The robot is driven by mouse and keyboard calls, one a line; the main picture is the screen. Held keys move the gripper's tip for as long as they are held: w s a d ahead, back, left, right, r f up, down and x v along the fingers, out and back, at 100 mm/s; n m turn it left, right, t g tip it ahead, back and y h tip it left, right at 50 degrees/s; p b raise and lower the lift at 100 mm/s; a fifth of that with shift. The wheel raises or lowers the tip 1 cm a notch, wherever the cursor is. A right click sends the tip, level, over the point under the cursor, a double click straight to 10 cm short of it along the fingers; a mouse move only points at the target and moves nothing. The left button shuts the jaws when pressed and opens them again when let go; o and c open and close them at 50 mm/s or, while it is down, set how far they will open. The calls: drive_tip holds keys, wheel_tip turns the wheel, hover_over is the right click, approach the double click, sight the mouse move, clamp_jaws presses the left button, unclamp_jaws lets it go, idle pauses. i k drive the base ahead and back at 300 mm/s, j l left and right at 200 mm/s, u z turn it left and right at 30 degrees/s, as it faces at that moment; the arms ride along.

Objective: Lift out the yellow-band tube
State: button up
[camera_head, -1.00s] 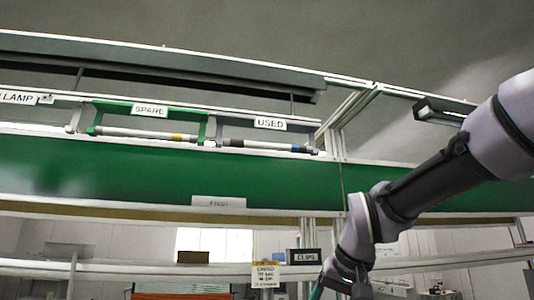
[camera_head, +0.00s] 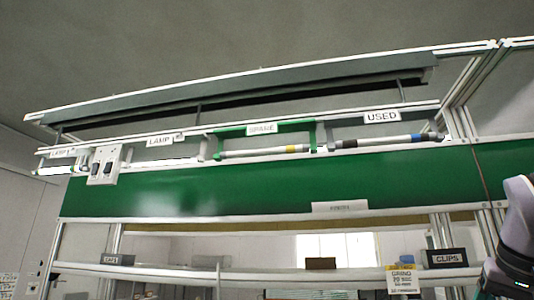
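The yellow-band tube (camera_head: 262,151) is a pale tube with a yellow band toward its right end. It lies lengthwise in the green SPARE holder (camera_head: 216,142), high on the rack above the green panel. A second tube (camera_head: 376,142), with a dark end and a blue band, lies in the grey USED holder to its right. Part of my arm shows at the lower right edge, well below and to the right of the tubes. My gripper's fingers are out of view.
A lit lamp tube (camera_head: 165,163) sits under a LAMP label on the left. A switch box (camera_head: 104,165) with two dark switches hangs beside it. A long grey hood (camera_head: 250,92) overhangs the holders.

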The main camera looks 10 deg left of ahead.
sight(305, 148)
drive_tip(key=j, duration=0.7)
drive_tip(key=i+j, duration=0.15)
drive_tip(key=j, duration=0.5)
